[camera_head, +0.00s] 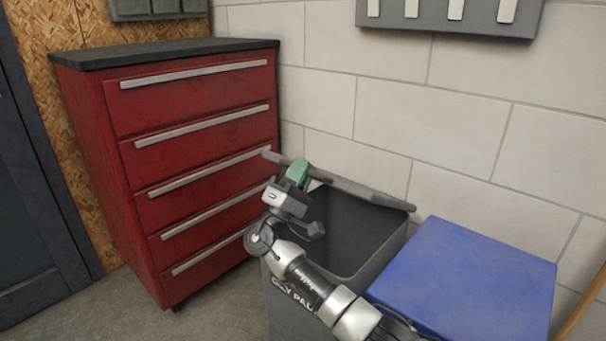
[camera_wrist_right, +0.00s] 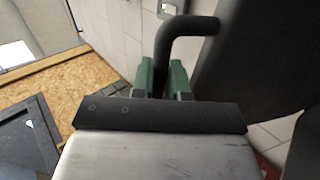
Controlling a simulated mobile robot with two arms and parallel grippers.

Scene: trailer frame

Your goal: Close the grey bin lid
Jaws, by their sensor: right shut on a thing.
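The grey bin (camera_head: 388,246) stands open by the wall, its dark inside showing. Its lid (camera_head: 365,193) is raised at the back and is seen almost edge-on, running from the drawer cabinet toward the blue bin. My right gripper (camera_head: 298,172) is at the left part of the lid, its green fingers shut on it. In the right wrist view the gripper (camera_wrist_right: 161,78) has its green fingers on either side of a dark bent bar (camera_wrist_right: 181,27), with the dark lid panel (camera_wrist_right: 257,55) beside it. My right arm hides part of the bin's front. My left gripper is out of view.
A red drawer cabinet (camera_head: 200,142) stands close at the left of the bin. A blue-lidded bin (camera_head: 470,285) is close at the right. The block wall (camera_head: 425,110) is right behind, with a grey panel (camera_head: 450,18) on it.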

